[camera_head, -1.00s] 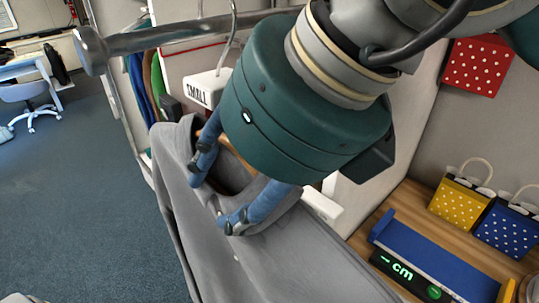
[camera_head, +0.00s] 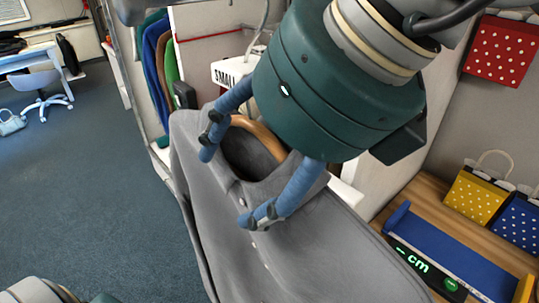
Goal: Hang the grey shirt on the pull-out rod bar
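The grey shirt (camera_head: 300,255) hangs on a wooden hanger (camera_head: 258,135) in the middle of the view, its collar side up. A white size block marked SMALL (camera_head: 228,73) and the hanger's metal hook (camera_head: 263,30) show above it. The rod bar (camera_head: 130,10) shows only at its end along the top edge; where the hook meets it is out of view. My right gripper (camera_head: 236,180) is in front of the shirt's neck, its blue fingers spread on either side of the collar opening. Only a green edge of my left gripper (camera_head: 105,298) shows at the bottom left; its fingers are hidden.
Coloured clothes (camera_head: 160,60) hang behind on the left. A wooden counter at the right holds a blue measuring board with a cm display (camera_head: 425,262), a yellow dotted bag (camera_head: 474,195) and a blue dotted bag (camera_head: 515,225).

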